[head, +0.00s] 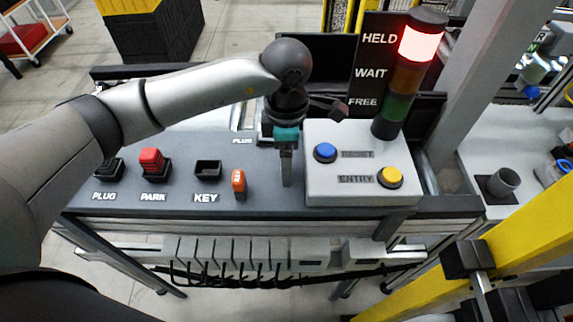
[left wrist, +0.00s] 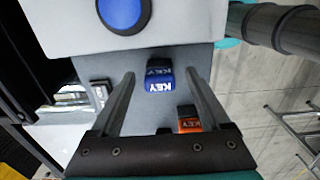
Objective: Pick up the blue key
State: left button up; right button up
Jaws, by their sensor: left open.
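The blue key (left wrist: 159,80), marked KEY, stands on the grey panel in the left wrist view. It shows between the two fingers of my left gripper (left wrist: 160,74), which is open, with gaps on both sides. In the head view my left gripper (head: 287,180) points down at the panel, just left of the light grey button box. The blue key is not visible there; the gripper seems to cover it. An orange key (head: 239,183) stands to the left and also shows in the left wrist view (left wrist: 188,121). My right gripper is not in view.
The button box (head: 360,188) carries a blue RESET button (head: 325,152) and a yellow ENTRY button (head: 390,177). The KEY socket (head: 207,169) looks empty. A red piece (head: 152,159) is at PARK. The light tower (head: 409,75) glows red beside HELD.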

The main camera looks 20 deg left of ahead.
pick_arm(q)
jog(key=shift+c, duration=0.3)
grip_shut()
dwell(0.3)
